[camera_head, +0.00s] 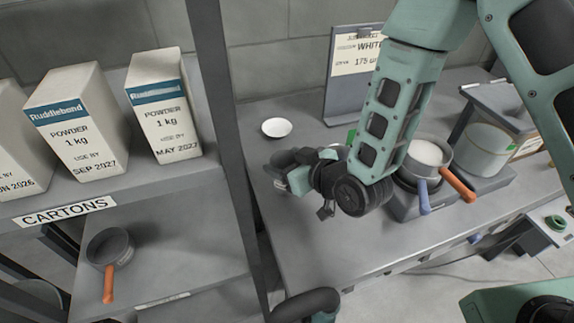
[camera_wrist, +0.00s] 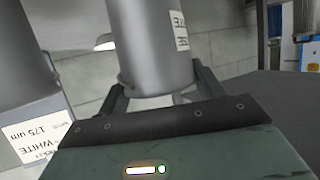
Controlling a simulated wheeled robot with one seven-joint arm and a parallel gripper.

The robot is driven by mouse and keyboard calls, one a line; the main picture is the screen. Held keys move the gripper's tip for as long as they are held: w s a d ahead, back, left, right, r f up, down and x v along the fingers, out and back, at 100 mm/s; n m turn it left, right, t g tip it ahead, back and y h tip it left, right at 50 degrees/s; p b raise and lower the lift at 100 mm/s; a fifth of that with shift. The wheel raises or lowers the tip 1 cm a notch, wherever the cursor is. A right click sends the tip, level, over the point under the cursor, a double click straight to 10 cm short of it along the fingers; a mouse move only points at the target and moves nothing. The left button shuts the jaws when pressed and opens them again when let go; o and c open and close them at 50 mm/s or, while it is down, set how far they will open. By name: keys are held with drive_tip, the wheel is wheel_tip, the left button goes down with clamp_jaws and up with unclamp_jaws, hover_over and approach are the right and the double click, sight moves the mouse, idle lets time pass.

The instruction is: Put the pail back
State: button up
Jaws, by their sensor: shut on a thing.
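My gripper (camera_head: 302,174) is shut on a grey cylindrical vessel, which I take to be the pail, above the left part of the bench. In the wrist view the pail (camera_wrist: 155,45) stands between my two fingers (camera_wrist: 157,98), with a white label on its side that is only partly readable. In the head view only a dark grey part of the pail (camera_head: 283,160) shows, and my wrist hides the rest. A grey sign board (camera_head: 343,97) marked WHITE, 175 um stands at the back of the bench.
A white dish (camera_head: 276,128) lies left of the sign. Right of my arm are a white-filled pan (camera_head: 428,153), blue and orange handles, and a pale tub (camera_head: 480,150). Powder cartons (camera_head: 78,122) and an orange-handled pan (camera_head: 108,248) stand on the left shelves. The front bench is clear.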

drive_tip(key=shift+f, duration=0.8)
drive_tip(key=shift+f, duration=0.15)
drive_tip(key=o, duration=1.1)
